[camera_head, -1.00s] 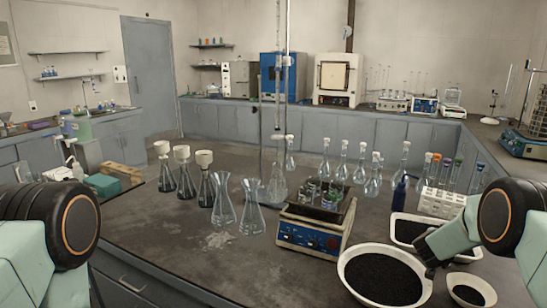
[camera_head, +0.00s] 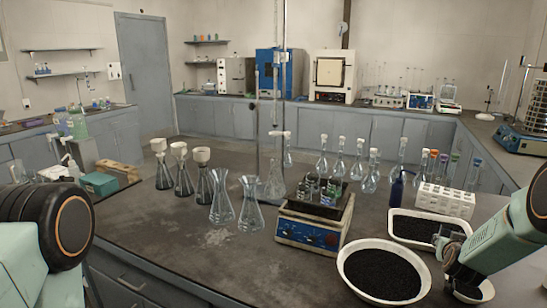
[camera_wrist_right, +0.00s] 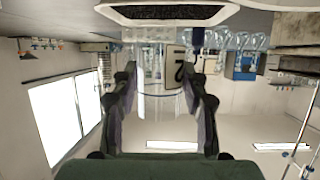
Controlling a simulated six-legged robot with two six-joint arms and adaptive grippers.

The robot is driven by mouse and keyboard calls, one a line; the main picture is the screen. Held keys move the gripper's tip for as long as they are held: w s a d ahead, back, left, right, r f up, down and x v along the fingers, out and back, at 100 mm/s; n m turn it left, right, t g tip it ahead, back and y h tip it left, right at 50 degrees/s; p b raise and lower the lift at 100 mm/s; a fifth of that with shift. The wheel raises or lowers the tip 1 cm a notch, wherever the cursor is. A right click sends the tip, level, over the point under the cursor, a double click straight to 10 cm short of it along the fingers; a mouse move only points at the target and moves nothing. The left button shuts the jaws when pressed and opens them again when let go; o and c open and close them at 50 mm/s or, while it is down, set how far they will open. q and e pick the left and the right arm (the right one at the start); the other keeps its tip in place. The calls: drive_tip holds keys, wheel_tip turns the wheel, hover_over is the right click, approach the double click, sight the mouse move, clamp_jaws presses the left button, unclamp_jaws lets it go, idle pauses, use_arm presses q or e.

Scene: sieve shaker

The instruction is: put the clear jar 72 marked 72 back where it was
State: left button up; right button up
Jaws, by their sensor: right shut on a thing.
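In the right wrist view, a clear jar (camera_wrist_right: 155,95) with a pale label showing a dark digit, of which I make out a 2, stands between the two dark fingers of my right gripper (camera_wrist_right: 165,90). The gripper is shut on it. In the head view my right gripper (camera_head: 447,240) is at the right front, over the table by the trays of black granules. The jar cannot be made out there. Of my left arm only a joint shows at the left edge; its gripper is out of view.
A round white bowl (camera_head: 345,264), a rectangular white tray (camera_head: 392,232) and a small dish (camera_head: 487,291) crowd the right front. A blue shaker (camera_head: 305,230) with small vessels stands left of them. Flasks (camera_head: 221,205) and a white tube rack (camera_head: 446,200) stand nearby. The front left tabletop is clear.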

drive_tip(key=s+a+r+n+g+y, duration=0.1)
drive_tip(key=s+a+r+n+y, duration=0.1)
drive_tip(key=s+a+n+y, duration=0.65)
drive_tip(key=s+a+r+n+g+y, duration=0.1)
drive_tip(key=s+a+r+n+y, duration=0.2)
drive_tip(key=s+a, duration=0.95)
drive_tip(key=s+a+r+n+g+y, duration=0.2)
drive_tip(key=s+a+n+y, duration=0.4)
drive_tip(key=a, duration=0.9)
wheel_tip(320, 180, down, 12)
drive_tip(key=w+b, duration=0.1)
drive_tip(key=b, duration=1)
drive_tip(key=shift+w+t+y+b, duration=0.25)
drive_tip(key=shift+t+y+b, duration=0.05)
drive_tip(key=shift+y, duration=0.05)
